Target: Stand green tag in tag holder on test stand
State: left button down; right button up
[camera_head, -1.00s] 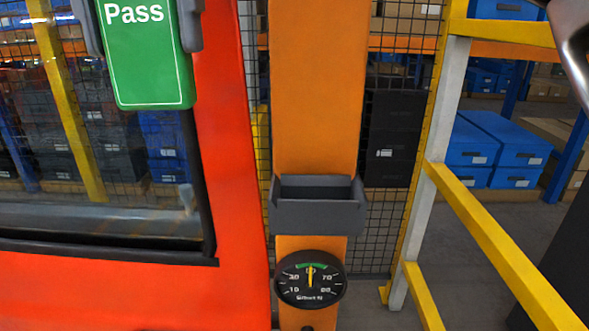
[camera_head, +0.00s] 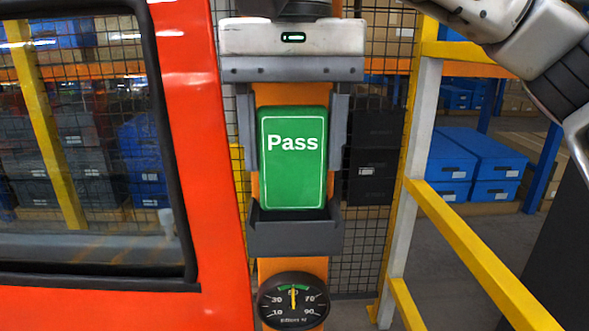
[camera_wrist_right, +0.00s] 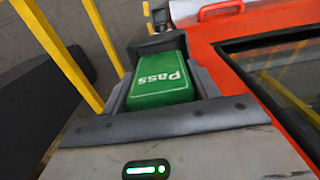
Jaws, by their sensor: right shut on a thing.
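The green tag (camera_head: 292,160), marked "Pass", is upright in front of the orange post of the test stand (camera_head: 276,268). My right gripper (camera_head: 291,135) comes down from above and is shut on the tag, one grey finger at each side. The dark grey tag holder (camera_head: 295,236) is an open tray on the post. The tag's lower end is at the holder's opening; I cannot tell whether it rests on the holder's floor. The right wrist view also shows the tag (camera_wrist_right: 160,78) between the fingers. My left gripper is not in view.
A round gauge (camera_head: 292,300) sits on the post below the holder. A red door with a window (camera_head: 208,180) stands close at the left. A yellow railing (camera_head: 470,245) runs along the right. Wire mesh and shelves with blue boxes (camera_head: 478,165) are behind.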

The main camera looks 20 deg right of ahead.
aim_at(294, 209)
notch_tip(294, 209, down, 3)
jog(key=shift+d+f, duration=0.1)
jog(key=shift+d, duration=0.05)
jog(key=shift+f, duration=0.15)
jog(key=o, duration=1)
jog(key=shift+o, duration=0.2)
